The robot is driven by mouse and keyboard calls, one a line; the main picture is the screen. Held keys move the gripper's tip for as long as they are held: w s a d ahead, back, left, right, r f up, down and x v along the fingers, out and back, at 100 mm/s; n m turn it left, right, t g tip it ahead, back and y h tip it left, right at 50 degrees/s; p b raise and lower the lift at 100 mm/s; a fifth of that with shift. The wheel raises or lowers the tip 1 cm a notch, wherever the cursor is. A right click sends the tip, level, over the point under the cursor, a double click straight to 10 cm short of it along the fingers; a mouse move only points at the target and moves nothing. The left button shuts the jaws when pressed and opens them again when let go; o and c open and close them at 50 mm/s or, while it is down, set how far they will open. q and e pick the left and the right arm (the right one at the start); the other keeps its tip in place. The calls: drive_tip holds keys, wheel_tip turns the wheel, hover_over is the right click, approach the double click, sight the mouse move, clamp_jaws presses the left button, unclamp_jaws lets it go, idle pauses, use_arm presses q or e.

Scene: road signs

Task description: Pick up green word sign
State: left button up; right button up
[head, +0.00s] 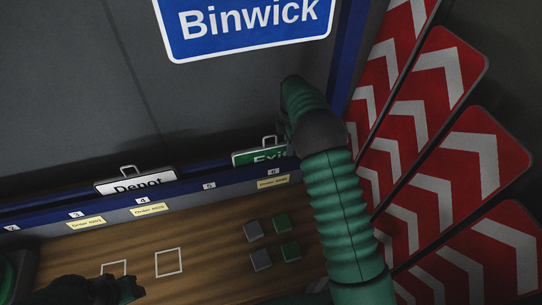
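The green word sign (256,157) reads "Exi", with its right end hidden behind my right arm. It stands upright in the blue rack, with a small loop handle on top. My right gripper (287,125) is just right of the handle, mostly hidden by its own wrist. I cannot tell whether it touches the sign or whether its fingers are open. My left gripper (125,288) is dark, low at the bottom left over the wooden surface, far from the sign. Its finger state is unclear.
A white "Depot" sign (136,185) stands in the numbered blue rack (105,211) to the left. A blue "Binwick" sign (247,27) hangs above. Red and white chevron boards (460,160) lean close at the right. Grey and green squares (261,260) lie on the wooden surface (205,240).

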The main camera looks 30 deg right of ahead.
drive_tip(key=shift+d, duration=0.3)
clamp_jaws()
drive_tip(key=shift+a+r, duration=0.1)
drive_tip(key=shift+a, duration=0.55)
drive_tip(key=shift+w+a+r, duration=0.1)
drive_tip(key=shift+a+r, duration=0.05)
drive_tip(key=shift+a, duration=0.35)
drive_tip(key=shift+d+f, duration=0.25)
drive_tip(key=shift+d, duration=0.6)
drive_tip(key=shift+a+r, duration=0.25)
drive_tip(key=shift+a, duration=0.35)
drive_tip(key=shift+d, duration=0.15)
drive_tip(key=shift+d+r, duration=0.2)
drive_tip(key=shift+r, duration=0.05)
wheel_tip(320, 180, up, 9)
drive_tip(key=shift+a+f+b, duration=0.1)
drive_tip(key=shift+a+b, duration=0.05)
drive_tip(key=shift+b, duration=0.45)
drive_tip(key=shift+a+r, duration=0.1)
drive_tip(key=shift+r, duration=0.25)
use_arm(q)
drive_tip(key=shift+a+f, duration=0.25)
drive_tip(key=shift+f, duration=0.4)
drive_tip(key=shift+d, duration=0.2)
use_arm(e)
drive_tip(key=shift+d+f, duration=0.15)
drive_tip(key=shift+d, duration=0.1)
